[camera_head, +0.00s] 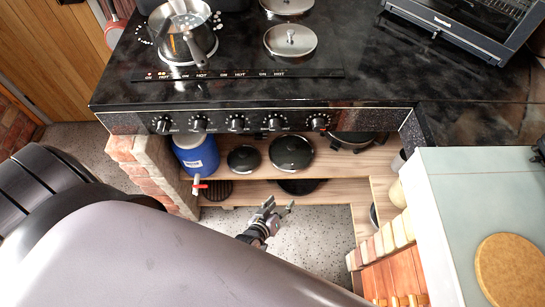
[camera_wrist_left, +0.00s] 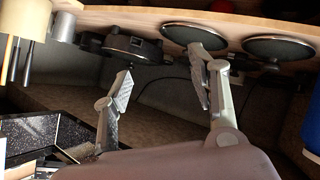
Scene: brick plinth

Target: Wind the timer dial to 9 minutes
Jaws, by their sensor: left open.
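A row of several black dials with white markings runs along the front of the black cooker in the head view. I cannot tell which is the timer dial; the rightmost dial (camera_head: 318,121) sits slightly apart from the others. Their settings are too small to read. My left gripper (camera_head: 279,203) is open and empty, below and apart from the dials, in front of the lower shelf. In the left wrist view its two fingers (camera_wrist_left: 160,72) are spread with nothing between them, and no dial shows there. My right gripper is not seen.
Below the dials, a wooden shelf (camera_head: 230,185) holds a blue container (camera_head: 196,153) and dark round pans (camera_head: 291,153). A pale counter (camera_head: 480,200) stands at right.

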